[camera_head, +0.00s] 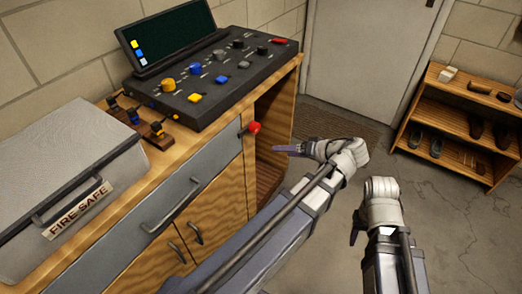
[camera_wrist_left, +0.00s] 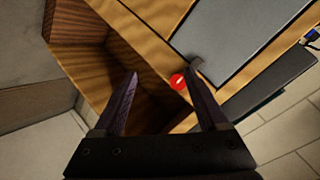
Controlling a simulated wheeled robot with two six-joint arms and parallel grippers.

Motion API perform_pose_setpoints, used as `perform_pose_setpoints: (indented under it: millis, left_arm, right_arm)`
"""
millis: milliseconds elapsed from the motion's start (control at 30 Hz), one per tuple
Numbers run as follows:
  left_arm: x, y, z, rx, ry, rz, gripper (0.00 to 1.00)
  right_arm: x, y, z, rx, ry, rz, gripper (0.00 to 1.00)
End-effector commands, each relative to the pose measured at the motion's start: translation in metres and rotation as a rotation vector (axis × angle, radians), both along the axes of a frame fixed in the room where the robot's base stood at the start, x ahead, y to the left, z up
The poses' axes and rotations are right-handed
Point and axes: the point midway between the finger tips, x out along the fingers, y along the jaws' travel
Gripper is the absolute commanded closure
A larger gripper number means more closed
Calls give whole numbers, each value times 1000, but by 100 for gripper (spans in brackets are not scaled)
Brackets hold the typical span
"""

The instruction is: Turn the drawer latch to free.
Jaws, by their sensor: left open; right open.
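The drawer latch has a round red knob (camera_head: 254,127) on a short dark lever at the right end of the grey drawer front (camera_head: 196,178). In the left wrist view the red knob (camera_wrist_left: 178,81) lies beside the tip of the right-hand finger, with the dark lever running up to the right over the edge of the grey drawer front (camera_wrist_left: 235,42). My left gripper (camera_head: 284,149) is open and empty, a little to the right of the knob and apart from it; its two fingers (camera_wrist_left: 161,76) are spread in the wrist view. My right gripper (camera_head: 356,226) is away from the cabinet, low at the right.
A grey fire safe (camera_head: 70,170) and a black control console (camera_head: 215,75) with coloured knobs stand on the wooden bench. Below the bench top is an open compartment (camera_head: 273,150). A shoe rack (camera_head: 455,128) stands at the far right. The floor between is clear.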

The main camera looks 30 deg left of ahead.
Motion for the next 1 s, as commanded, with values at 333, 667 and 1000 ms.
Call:
perform_pose_setpoints:
  millis: [333, 667, 1000]
  left_arm:
    - [38, 43, -17, 390, -454, 183, 25]
    - [43, 48, -5, 486, -582, 203, 25]
    - [45, 84, -5, 485, -579, 206, 25]
  right_arm:
    - [0, -1, -108, -4, -1, 1, 50]
    - [0, -1, -121, -5, -1, 2, 50]
    - [0, -1, -121, -5, -2, 1, 50]
